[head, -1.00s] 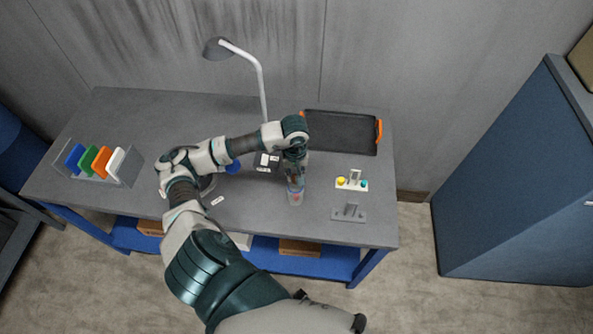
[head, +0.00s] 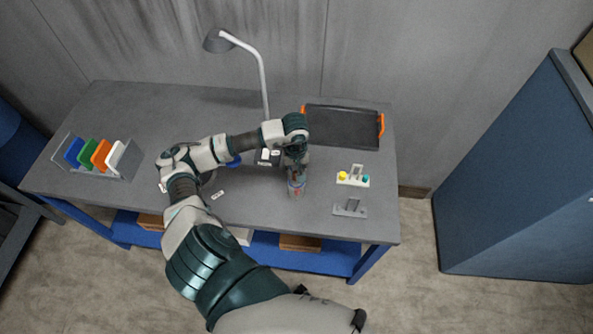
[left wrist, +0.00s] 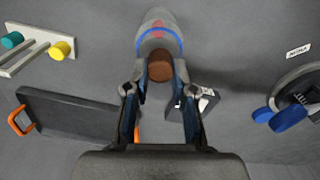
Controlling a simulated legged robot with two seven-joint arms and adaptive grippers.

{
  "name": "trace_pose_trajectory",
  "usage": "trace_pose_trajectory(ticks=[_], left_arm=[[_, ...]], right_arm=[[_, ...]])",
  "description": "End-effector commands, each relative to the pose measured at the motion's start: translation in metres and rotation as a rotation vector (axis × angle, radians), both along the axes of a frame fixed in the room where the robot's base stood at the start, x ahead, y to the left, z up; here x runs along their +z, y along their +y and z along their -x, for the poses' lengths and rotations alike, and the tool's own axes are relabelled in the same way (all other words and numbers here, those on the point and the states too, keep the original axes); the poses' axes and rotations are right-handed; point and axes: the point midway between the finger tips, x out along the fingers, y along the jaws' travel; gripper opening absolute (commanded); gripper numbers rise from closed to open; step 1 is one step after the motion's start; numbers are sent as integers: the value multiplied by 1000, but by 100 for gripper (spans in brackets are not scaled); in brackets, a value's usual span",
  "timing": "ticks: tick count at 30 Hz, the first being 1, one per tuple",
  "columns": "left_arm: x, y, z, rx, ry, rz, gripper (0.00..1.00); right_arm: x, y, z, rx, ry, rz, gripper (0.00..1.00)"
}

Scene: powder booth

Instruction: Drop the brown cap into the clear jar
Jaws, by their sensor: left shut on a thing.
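The brown cap (left wrist: 160,66) shows in the left wrist view, held between the fingertips of my left gripper (left wrist: 158,72). The clear jar (left wrist: 160,28), with a blue band and a touch of red, stands on the table directly below and around the cap in that view. I cannot tell whether the cap is inside the rim or just above it. In the head view the jar (head: 297,187) shows under my left gripper (head: 296,166), which points down over it; the cap is hidden there. My right gripper is not in view.
A black tray with orange handles (head: 343,128) lies behind right. A white holder with yellow and teal knobs (head: 353,177) and a grey bracket (head: 350,208) stand right of the jar. A rack of coloured panels (head: 98,158) stands far left, a lamp (head: 243,50) behind. The front middle is clear.

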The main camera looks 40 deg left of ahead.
Motion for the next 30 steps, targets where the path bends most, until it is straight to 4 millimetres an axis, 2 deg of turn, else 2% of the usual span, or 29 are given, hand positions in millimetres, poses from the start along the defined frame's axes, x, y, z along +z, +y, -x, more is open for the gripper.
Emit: trace_pose_trajectory(ticks=[13,14,17,26,30], left_arm=[[1,0,1,-1,-1,-1,13],[1,0,1,-1,-1,-1,30],[0,0,1,-1,-1,-1,54],[1,1,1,0,0,0,54],[14,1,-1,0,-5,0,54]], right_arm=[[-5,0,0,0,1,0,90],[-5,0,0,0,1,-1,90],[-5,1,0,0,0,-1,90],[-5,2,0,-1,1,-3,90],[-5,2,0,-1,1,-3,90]])
